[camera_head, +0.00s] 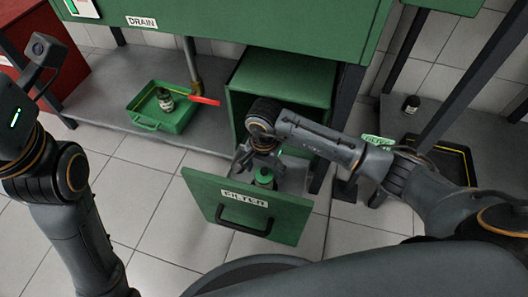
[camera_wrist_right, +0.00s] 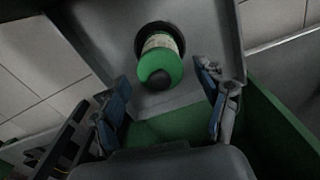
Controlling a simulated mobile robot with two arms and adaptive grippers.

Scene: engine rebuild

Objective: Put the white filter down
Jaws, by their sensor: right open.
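A canister-shaped filter with a green end, a dark knob and a pale label band shows in the right wrist view (camera_wrist_right: 160,58). It stands in a round dark recess of a grey panel. In the head view its green top (camera_head: 265,177) shows inside the pulled-out drawer marked FILTER (camera_head: 275,222). My right gripper (camera_head: 258,158) is over the drawer. In the right wrist view its two fingers (camera_wrist_right: 165,90) are spread wide with nothing between them, and the filter lies beyond the fingertips. My left arm is at the left, but its fingers do not show.
A green tray (camera_head: 148,122) with a small dark jar (camera_head: 165,98) stands on the grey shelf at the left. A red-handled valve (camera_head: 205,100) hangs beside it. A green cabinet (camera_head: 290,72) is behind the drawer. Another dark jar (camera_head: 411,103) stands at the right. Tiled floor is clear at the left.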

